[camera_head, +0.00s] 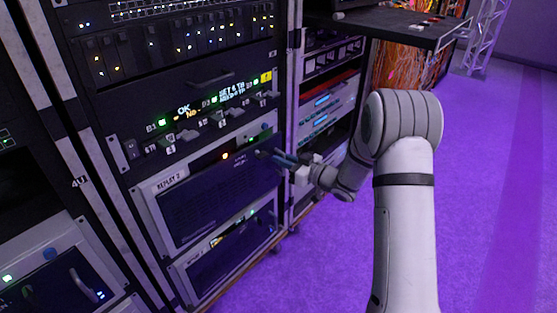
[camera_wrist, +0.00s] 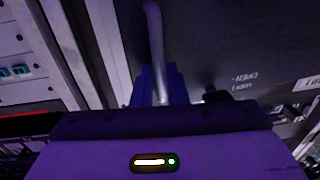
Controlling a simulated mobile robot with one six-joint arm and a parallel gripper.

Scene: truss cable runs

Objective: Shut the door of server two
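Server two is the unit labelled "REPLAY 2" (camera_head: 172,184) in the rack, with a dark front door (camera_head: 212,196). In the head view the door looks near flush with the rack; I cannot tell whether a small gap remains. My gripper (camera_head: 272,156) is at the door's right edge. In the wrist view a grey bar handle (camera_wrist: 155,40) runs down between my blue fingers (camera_wrist: 160,88), which close on it from both sides. The dark door face (camera_wrist: 225,45) fills the upper right there, with small upside-down lettering.
Another server (camera_head: 235,250) sits below, and a control panel with lit displays (camera_head: 210,110) above. A second rack (camera_head: 325,110) stands right behind my gripper. A black shelf (camera_head: 395,25) juts out at upper right. Purple floor (camera_head: 480,200) is clear at right.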

